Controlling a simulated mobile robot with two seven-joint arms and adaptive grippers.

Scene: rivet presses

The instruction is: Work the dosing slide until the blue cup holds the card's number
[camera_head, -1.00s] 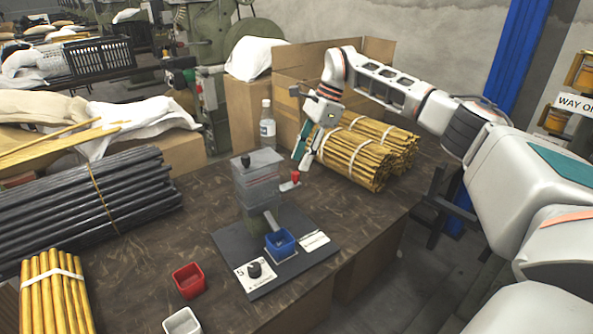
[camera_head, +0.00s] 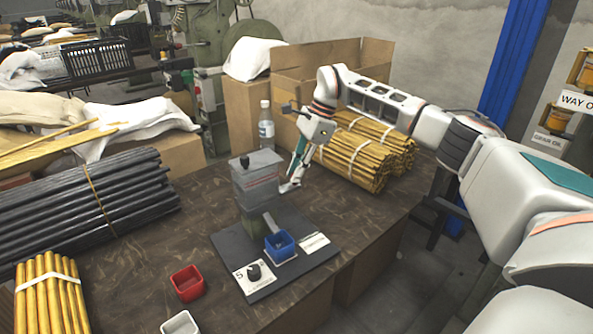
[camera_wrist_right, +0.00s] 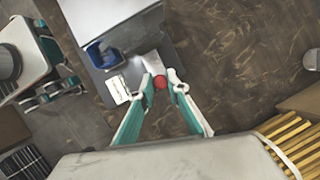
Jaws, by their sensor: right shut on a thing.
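The grey dosing device (camera_head: 258,178) stands on a dark base plate (camera_head: 225,243), with a chute running down toward the blue cup (camera_head: 280,244). I cannot make out what is in the cup. My right gripper (camera_head: 287,188) is at the device's right side. In the wrist view, its fingertips are shut on the slide's red knob (camera_wrist_right: 160,82). The head view hides this knob. My left gripper is not in view.
A red cup (camera_head: 187,282) and a white cup (camera_head: 180,323) stand at the table's front. A bottle (camera_head: 266,128) stands behind the device. Bundled yellow rods (camera_head: 350,168) lie close to my right gripper. Dark rods (camera_head: 90,200) lie at the left.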

